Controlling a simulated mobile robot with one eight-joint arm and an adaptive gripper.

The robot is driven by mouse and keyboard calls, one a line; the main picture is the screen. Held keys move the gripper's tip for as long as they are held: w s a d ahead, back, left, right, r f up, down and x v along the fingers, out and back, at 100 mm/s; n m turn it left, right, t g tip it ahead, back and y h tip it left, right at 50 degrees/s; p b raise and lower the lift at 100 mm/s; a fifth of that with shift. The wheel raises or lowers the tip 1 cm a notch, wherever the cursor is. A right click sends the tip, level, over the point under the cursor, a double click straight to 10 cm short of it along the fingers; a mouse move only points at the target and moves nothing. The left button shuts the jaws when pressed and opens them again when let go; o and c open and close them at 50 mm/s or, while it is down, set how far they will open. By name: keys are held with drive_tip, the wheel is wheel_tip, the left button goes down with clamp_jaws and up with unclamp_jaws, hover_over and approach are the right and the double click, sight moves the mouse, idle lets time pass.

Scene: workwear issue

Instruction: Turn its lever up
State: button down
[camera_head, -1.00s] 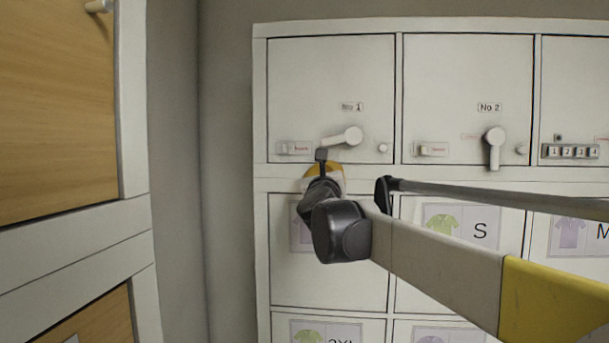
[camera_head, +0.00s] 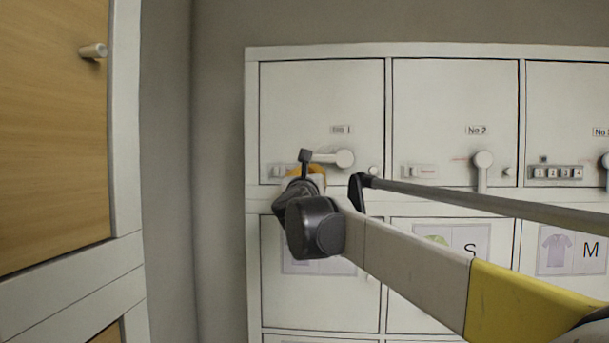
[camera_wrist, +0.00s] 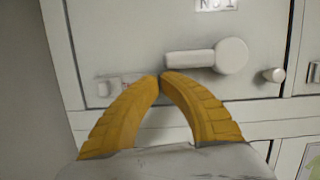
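The lever (camera_head: 325,158) on the door marked No 1 is a pale handle pointing left from its round hub, about level. It also shows in the wrist view (camera_wrist: 190,59), with the hub at its right end. My gripper (camera_wrist: 161,76) has its two yellow fingers with tips together, nothing visible between them. The tips are just below the free left end of the lever; I cannot tell whether they touch it. In the head view my wrist hides most of the fingers.
Locker No 2 (camera_head: 450,115) to the right has a lever (camera_head: 482,170) hanging down. A small latch (camera_wrist: 110,87) is left of the fingers and a small knob (camera_wrist: 274,75) right of the hub. A wooden door (camera_head: 50,130) stands at the left.

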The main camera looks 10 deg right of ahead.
drive_tip(key=shift+s+d, duration=0.1)
drive_tip(key=s+a+f+b, duration=0.3)
drive_tip(key=s+f+b, duration=0.2)
drive_tip(key=s+f, duration=0.3)
drive_tip(key=s+a+f+n+g+y+b, duration=0.1)
drive_tip(key=s+a+f+n+y+b, duration=0.15)
drive_tip(key=s+f+n+b, duration=0.5)
drive_tip(key=s+a+f+n+g+y+b, duration=0.15)
drive_tip(key=f+n+y+b, duration=0.25)
drive_tip(key=f+n, duration=0.8)
drive_tip(key=s+a+f+n+g+y+b, duration=0.1)
drive_tip(key=s+f+n+g+y+b, duration=0.3)
drive_tip(key=f, duration=1)
drive_tip(key=s+d+f+n+g+h+b, duration=0.1)
drive_tip(key=s+d+f+n+g+b, duration=0.1)
drive_tip(key=s+f, duration=0.5)
drive_tip(key=s+d+f+n+g+h+b, duration=0.2)
drive_tip(key=s+d+f+n+b, duration=0.2)
drive_tip(key=f, duration=1.4)
drive_tip(key=s+d+f+n+g+h+b, duration=0.1)
drive_tip(key=s+d+f+n+g+b, duration=0.1)
drive_tip(key=s+f+n+b, duration=0.6)
wheel_tip(320, 180, down, 5)
drive_tip(key=s+d, duration=0.1)
drive_tip(key=s, duration=0.1)
drive_tip(key=shift+s, duration=0.4)
drive_tip(key=shift+n+h, duration=0.25)
